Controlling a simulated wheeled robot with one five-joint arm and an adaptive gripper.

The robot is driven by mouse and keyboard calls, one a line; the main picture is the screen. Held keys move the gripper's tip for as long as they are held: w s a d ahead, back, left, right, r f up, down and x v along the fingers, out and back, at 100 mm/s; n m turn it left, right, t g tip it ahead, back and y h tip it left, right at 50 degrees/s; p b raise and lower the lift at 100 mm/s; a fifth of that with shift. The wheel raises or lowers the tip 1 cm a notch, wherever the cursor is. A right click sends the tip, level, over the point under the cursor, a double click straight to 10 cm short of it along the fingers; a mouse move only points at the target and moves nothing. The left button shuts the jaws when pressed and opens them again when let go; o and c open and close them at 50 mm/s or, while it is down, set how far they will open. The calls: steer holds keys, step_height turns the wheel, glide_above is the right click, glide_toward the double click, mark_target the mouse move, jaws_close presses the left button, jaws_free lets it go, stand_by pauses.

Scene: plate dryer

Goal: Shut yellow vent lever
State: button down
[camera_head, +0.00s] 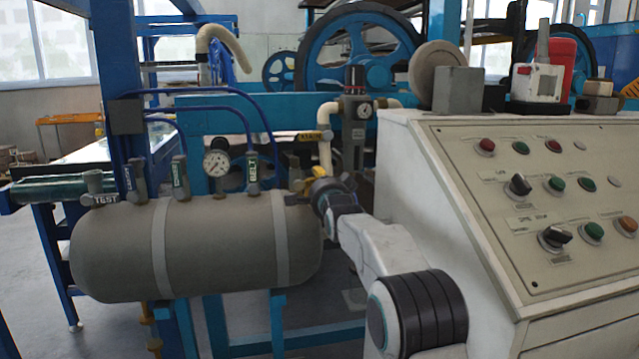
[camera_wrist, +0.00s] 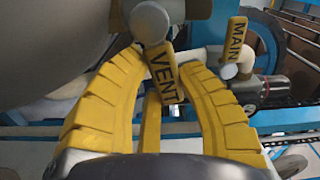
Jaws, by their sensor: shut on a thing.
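The yellow vent lever (camera_wrist: 163,75), marked VENT, shows in the wrist view. It runs from a round grey pivot (camera_wrist: 149,22) down the picture, tilted slightly to the right. My gripper (camera_wrist: 160,58) has its two ridged yellow fingers on either side of the lever and is shut on it. In the head view my gripper (camera_head: 324,188) is at the right end of the grey tank (camera_head: 215,240), by yellow fittings. The lever cannot be clearly told from the fingers there.
A control panel (camera_head: 540,200) stands at right.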

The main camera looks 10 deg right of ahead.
steer(key=shift+f+m+b, duration=0.3)
steer(key=shift+f+m, duration=0.15)
steer(key=shift+m, duration=0.55)
steer(key=c, duration=0.8)
jaws_free()
steer(key=shift+f, duration=0.1)
steer(key=shift+s+a, duration=0.1)
steer(key=shift+s, duration=5.85)
